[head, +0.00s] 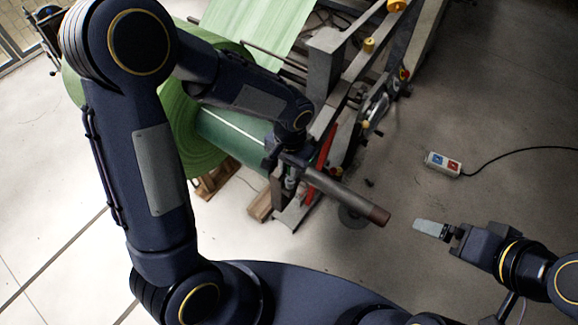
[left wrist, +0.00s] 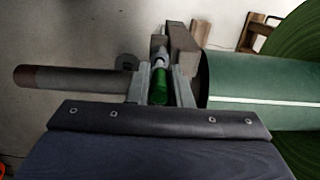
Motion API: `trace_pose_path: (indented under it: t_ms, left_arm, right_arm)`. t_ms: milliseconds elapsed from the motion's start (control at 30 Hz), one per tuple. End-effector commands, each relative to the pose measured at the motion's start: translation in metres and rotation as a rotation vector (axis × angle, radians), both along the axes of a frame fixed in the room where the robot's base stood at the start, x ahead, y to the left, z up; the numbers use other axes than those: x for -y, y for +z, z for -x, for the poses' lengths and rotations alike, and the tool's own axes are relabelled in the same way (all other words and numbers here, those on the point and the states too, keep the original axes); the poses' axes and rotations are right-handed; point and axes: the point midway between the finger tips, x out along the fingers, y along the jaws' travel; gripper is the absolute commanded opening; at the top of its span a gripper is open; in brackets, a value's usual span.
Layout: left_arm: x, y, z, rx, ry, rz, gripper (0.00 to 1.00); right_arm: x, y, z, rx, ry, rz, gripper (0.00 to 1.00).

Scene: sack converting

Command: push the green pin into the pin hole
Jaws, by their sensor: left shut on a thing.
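The green pin (left wrist: 160,88) shows in the left wrist view between the two grey fingers of my left gripper (left wrist: 160,85), which is shut on it. In the head view my left gripper (head: 284,176) is at the end of the green roll's core, beside the shaft (head: 345,194). The shaft runs out past it to a brown end and also shows in the left wrist view (left wrist: 75,78). The pin hole cannot be made out; fingers and pin cover that area. My right gripper (head: 434,230) is at the lower right, apart from the shaft; its finger opening is not clear.
A large green roll (head: 188,130) stands behind my left arm, with green sheet (head: 262,25) above it. The machine frame (head: 345,70) rises at the upper middle. A socket box (head: 442,164) with a cable lies on the floor at right, where floor is otherwise open.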

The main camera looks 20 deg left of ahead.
Motion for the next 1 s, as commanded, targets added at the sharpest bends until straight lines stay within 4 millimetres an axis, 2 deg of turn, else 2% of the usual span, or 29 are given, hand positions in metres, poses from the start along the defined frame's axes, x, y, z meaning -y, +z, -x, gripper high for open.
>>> trace_pose_path:
  t_ms: [800,833,867,1000]
  left_arm:
    - [0.000,-0.014,0.001,0.000,0.000,0.000,0.00]
    - [0.000,-0.014,0.001,0.000,0.000,0.000,0.23]
    - [0.000,-0.014,0.001,0.000,0.000,0.000,0.26]
    - [0.000,-0.014,0.001,0.000,0.000,0.000,0.26]
  right_arm:
    - [0.000,-0.012,0.000,0.000,0.000,0.000,1.00]
    - [0.000,-0.012,0.000,0.000,0.000,0.000,1.00]
    - [0.000,-0.012,0.000,0.000,0.000,0.000,1.00]
    - [0.000,-0.012,0.000,0.000,0.000,0.000,1.00]
